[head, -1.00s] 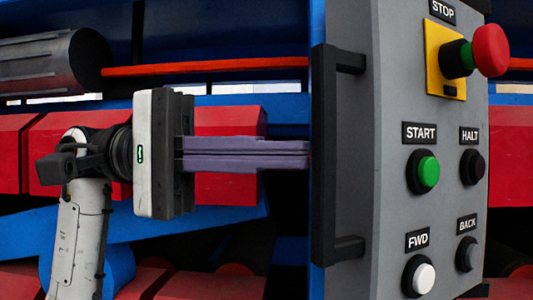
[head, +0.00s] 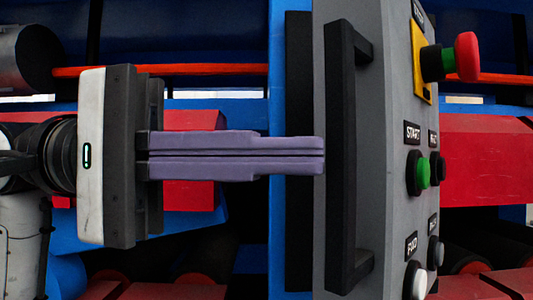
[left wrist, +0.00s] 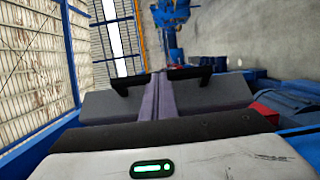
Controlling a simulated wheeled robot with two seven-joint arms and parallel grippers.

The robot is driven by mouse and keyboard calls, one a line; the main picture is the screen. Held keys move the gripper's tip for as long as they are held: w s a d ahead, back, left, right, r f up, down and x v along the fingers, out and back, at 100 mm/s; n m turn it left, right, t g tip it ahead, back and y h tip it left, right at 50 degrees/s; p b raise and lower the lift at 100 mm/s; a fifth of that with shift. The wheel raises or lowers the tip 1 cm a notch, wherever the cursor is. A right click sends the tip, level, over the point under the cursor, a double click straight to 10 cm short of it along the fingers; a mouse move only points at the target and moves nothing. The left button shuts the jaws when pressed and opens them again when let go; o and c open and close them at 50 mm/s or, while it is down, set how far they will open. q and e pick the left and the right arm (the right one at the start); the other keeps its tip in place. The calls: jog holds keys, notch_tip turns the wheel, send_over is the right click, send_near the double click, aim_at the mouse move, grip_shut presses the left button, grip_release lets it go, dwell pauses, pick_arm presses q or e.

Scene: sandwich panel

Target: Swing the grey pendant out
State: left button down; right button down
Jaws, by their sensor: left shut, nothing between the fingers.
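The grey pendant (head: 388,190) stands upright at the right of the head view, its button face seen at a steep slant. A long black handle (head: 348,160) runs down its near-left side. The pendant carries a red stop knob (head: 466,57), a green start button (head: 423,172) and other small buttons. My left gripper (head: 320,157) is shut and empty, its purple fingers pointing right. The tips reach the pendant's left edge, beside the handle; whether they touch is unclear. The left wrist view shows the fingers against the grey pendant (left wrist: 215,98) and its handle (left wrist: 190,73). My right gripper is not in view.
A blue post (head: 277,230) and a dark upright strip (head: 298,240) stand just left of the pendant. Behind are red panels (head: 485,160), an orange-red bar (head: 200,69) and a dark grey cylinder (head: 22,60).

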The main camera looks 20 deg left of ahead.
pick_arm(q)
jog(key=a, duration=1.3)
jog(key=shift+s+b, duration=0.35)
jog(key=shift+s, duration=0.05)
jog(key=shift+a, duration=0.1)
